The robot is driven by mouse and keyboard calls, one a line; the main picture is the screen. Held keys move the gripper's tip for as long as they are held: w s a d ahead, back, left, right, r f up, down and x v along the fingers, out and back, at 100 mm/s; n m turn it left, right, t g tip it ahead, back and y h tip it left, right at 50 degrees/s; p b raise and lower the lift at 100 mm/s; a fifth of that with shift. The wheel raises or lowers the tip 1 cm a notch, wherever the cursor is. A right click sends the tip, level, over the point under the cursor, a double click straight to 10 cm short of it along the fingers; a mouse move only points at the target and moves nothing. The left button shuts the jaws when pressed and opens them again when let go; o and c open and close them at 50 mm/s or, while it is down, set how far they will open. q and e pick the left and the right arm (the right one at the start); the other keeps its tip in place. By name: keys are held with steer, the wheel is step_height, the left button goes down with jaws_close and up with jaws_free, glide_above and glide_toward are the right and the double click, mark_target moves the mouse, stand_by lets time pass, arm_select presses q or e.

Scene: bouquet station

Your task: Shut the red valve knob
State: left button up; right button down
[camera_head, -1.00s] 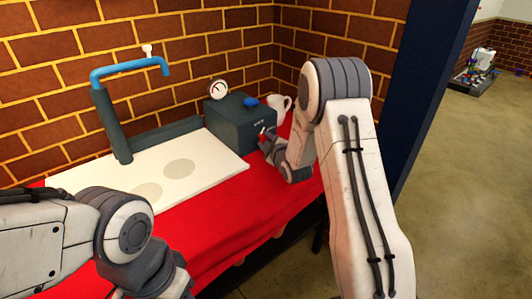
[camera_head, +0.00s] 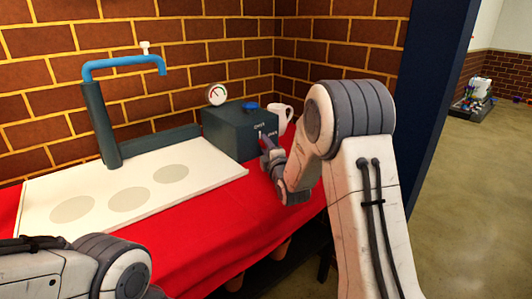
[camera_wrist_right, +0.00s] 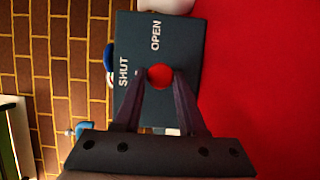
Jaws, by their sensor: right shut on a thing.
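The red valve knob (camera_wrist_right: 160,76) sits on the face of a dark box (camera_head: 224,136). In the right wrist view the face carries the words OPEN and SHUT near the knob. My right gripper (camera_wrist_right: 159,84) has its two fingertips on either side of the knob and is shut on it. In the head view the right gripper (camera_head: 266,143) is at the box front and covers most of the knob. How far the knob is turned cannot be told. Of my left arm only a part shows at the lower left; its gripper is outside the picture.
A gauge (camera_head: 217,94) and a blue cap (camera_head: 250,106) are on top of the box. A white board (camera_head: 50,190) with round grey spots lies on the red cloth (camera_head: 190,240), beneath a blue pipe (camera_head: 120,62).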

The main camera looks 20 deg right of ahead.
steer(key=shift+a, duration=0.1)
stand_by(0.3)
steer(key=c, duration=0.5)
jaws_free()
steer(key=shift+s, duration=0.1)
steer(key=s, duration=1)
steer(key=shift+s+a, duration=0.15)
steer(key=shift+a, duration=0.05)
steer(key=shift+f, duration=0.1)
steer(key=shift+d, duration=0.1)
